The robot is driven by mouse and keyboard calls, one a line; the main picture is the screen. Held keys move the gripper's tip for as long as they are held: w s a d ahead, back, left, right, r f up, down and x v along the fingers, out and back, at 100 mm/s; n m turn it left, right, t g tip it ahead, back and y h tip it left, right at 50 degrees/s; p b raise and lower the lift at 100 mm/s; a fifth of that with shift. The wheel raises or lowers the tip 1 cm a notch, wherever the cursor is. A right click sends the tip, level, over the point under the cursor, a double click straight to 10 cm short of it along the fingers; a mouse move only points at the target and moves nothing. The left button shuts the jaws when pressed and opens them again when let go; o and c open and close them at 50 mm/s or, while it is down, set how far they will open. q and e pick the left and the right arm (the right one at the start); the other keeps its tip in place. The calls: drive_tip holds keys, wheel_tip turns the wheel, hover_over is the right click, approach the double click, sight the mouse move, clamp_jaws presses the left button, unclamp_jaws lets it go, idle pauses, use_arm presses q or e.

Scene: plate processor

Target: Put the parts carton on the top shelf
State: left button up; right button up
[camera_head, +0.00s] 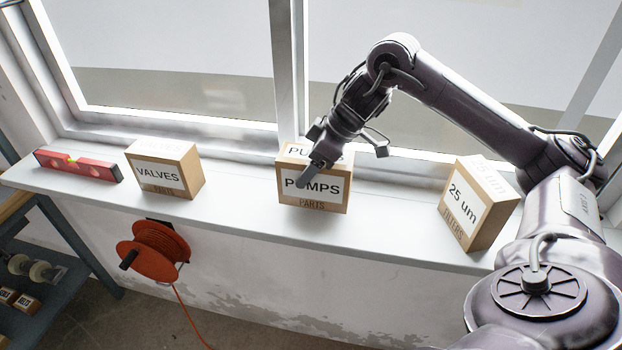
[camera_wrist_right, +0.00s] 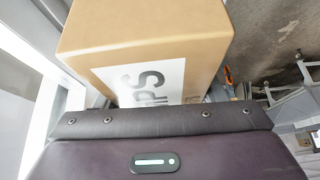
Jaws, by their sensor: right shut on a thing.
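A cardboard carton with a white PUMPS label and the word PARTS (camera_head: 327,207) is at the middle of the window sill. My right gripper (camera_head: 318,163) reaches down over it and is shut on it, one finger lying across its labelled front. The carton fills the upper part of the right wrist view (camera_wrist_right: 145,30), its label partly cut off by the gripper. I cannot tell whether it touches the sill. Another carton, labelled VALVES and PARTS (camera_head: 160,175), stands to the left on the sill. My left gripper is out of view.
The white sill (camera_head: 240,195) also holds a red spirit level (camera_head: 78,166) at left and a 25 um FILTERS carton (camera_head: 465,205) at right, near my right arm. An orange cable reel (camera_head: 155,250) hangs below. A blue-grey shelf unit (camera_head: 75,275) with small boxes stands lower left.

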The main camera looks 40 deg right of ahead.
drive_tip(key=shift+f, duration=1.1)
drive_tip(key=o, duration=1)
drive_tip(key=shift+f, duration=0.2)
drive_tip(key=o, duration=0.4)
drive_tip(key=shift+o, duration=0.2)
